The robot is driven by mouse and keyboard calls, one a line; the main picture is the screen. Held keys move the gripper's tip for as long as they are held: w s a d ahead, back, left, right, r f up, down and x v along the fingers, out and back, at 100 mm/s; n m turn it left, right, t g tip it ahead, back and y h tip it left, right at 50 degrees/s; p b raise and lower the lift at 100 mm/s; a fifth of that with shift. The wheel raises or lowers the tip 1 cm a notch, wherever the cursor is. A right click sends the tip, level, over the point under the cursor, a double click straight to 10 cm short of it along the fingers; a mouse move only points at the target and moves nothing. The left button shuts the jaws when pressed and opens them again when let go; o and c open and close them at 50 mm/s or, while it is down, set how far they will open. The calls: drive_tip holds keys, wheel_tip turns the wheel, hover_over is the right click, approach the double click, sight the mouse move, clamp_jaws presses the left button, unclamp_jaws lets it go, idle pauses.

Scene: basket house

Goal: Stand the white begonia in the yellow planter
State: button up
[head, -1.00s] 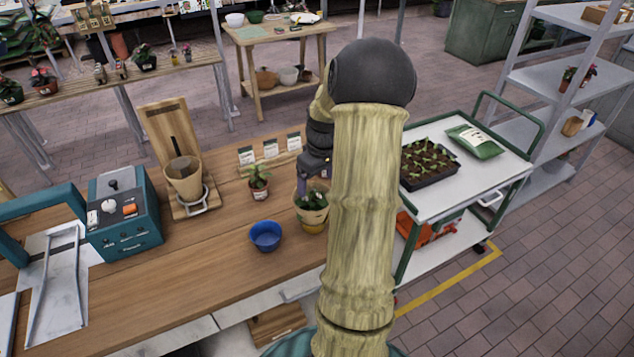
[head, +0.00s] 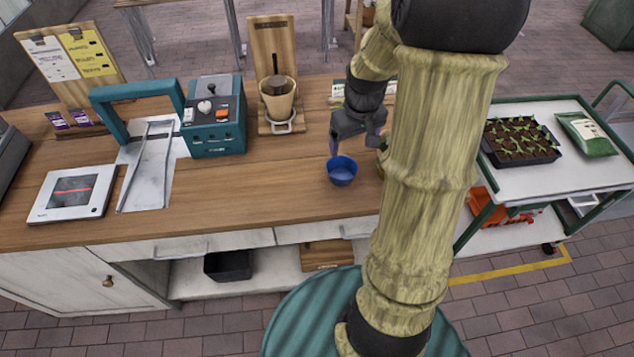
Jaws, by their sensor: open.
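My gripper (head: 358,146) is open with its fingers pointing down, just above and behind the blue pot (head: 342,172) on the wooden bench. I see nothing between the fingers. The yellow planter is mostly hidden behind my arm; only a sliver of yellow-green shows right of the blue pot. I cannot make out the white begonia now, as my gripper and arm cover that part of the bench. A second ago, a leafy plant in a tan pot showed at the yellow planter, but I cannot tell its flower colour.
A teal machine (head: 215,118), a wooden stand with a tan pot (head: 278,100) and a white scale (head: 72,192) stand left on the bench (head: 250,195). A trolley with a black seedling tray (head: 520,142) is at right. The bench front is clear.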

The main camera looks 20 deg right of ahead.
drive_tip(key=s+a, duration=0.9)
drive_tip(key=a, duration=0.4)
drive_tip(key=shift+s+r+m+t, duration=0.3)
drive_tip(key=shift+r+t, duration=0.1)
drive_tip(key=shift+r, duration=0.05)
